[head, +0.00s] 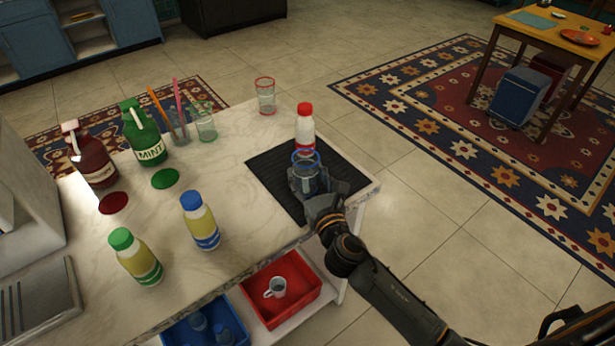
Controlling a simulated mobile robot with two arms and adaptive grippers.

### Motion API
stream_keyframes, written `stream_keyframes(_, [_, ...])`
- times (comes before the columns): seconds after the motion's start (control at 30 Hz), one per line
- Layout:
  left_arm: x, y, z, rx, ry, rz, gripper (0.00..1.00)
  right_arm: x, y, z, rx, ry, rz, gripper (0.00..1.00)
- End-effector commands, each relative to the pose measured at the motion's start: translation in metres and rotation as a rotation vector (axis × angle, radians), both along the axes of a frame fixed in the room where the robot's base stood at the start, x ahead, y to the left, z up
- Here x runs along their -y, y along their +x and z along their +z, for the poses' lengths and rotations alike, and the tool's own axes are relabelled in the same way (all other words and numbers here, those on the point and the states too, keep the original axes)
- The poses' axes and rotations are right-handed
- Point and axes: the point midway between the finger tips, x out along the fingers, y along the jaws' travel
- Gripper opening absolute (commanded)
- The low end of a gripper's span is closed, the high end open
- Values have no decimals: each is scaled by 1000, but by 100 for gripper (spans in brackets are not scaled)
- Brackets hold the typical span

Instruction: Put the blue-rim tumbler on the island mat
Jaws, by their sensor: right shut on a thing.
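The blue-rim tumbler (305,157) is clear glass with a blue rim. It stands upright over the dark ribbed island mat (268,172), near the mat's right part. My right gripper (306,180) is shut around the tumbler's body, with its arm coming from the lower right. The gripper hides the tumbler's base, so I cannot tell whether it touches the mat. My left gripper is not in view.
A red-capped white bottle (305,128) stands just behind the tumbler. A red-rim tumbler (265,95) and a green-rim tumbler (205,122) stand further back. Several bottles stand on the left. A red bin (305,285) holding a mug is below the counter's front edge.

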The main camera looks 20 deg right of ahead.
Motion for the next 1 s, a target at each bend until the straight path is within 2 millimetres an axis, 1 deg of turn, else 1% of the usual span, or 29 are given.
stream_keyframes(0.17, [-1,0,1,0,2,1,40,0,0,1,1,-1,0,20])
stream_keyframes(0.3, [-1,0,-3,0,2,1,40,0,0,-4,1,-2,0,20])
stream_keyframes(0.33, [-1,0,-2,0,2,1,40,0,0,-3,0,-2,0,56])
stream_keyframes(0.4, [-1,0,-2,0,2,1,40,0,0,-2,0,-2,0,70])
stream_keyframes(0.43, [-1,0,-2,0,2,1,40,0,0,-2,0,-2,0,75])
stream_keyframes(0.7, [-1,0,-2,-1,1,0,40,0,0,-2,0,-2,0,75])
stream_keyframes(0.83, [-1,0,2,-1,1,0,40,0,-1,3,0,-1,0,75])
stream_keyframes(0.97, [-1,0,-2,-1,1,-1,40,1,-20,-2,-3,-3,2,75])
stream_keyframes(1.0, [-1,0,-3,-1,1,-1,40,1,-29,-1,-3,-2,2,75])
